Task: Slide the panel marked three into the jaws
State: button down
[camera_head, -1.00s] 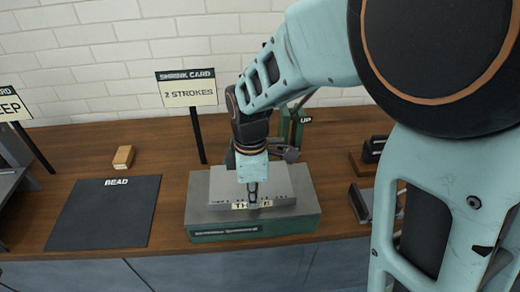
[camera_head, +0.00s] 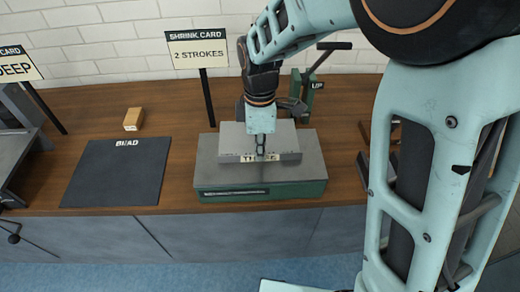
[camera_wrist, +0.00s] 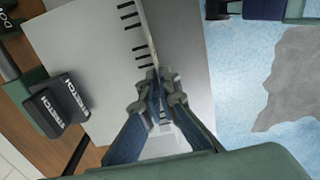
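The panel (camera_head: 285,141) is a pale grey plate with a raised front lip. It lies on the grey top of a green-sided base (camera_head: 305,172). Its label reads as THREE, with the middle letters hidden by my gripper (camera_head: 260,150). My gripper points down at the middle of the lip, and its fingers look closed on it. In the wrist view my gripper (camera_wrist: 157,95) has its fingertips together at the panel's edge, beside black tick marks on the panel (camera_wrist: 90,55). The dark jaw parts (camera_head: 292,106) behind the panel are partly hidden by my arm.
A lever (camera_head: 333,46) on a green post stands behind right. The sign (camera_head: 197,48) reads SHRINK CARD, 2 STROKES. A dark BEAD mat (camera_head: 117,175) and a small wooden block (camera_head: 133,119) lie left. Black STRETCH blocks (camera_wrist: 62,102) show in the wrist view.

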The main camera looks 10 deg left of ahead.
jog(key=shift+w, duration=0.45)
jog(key=c, duration=1.5)
grip_release()
notch_tip(320, 180, up, 7)
jog(key=p, duration=0.5)
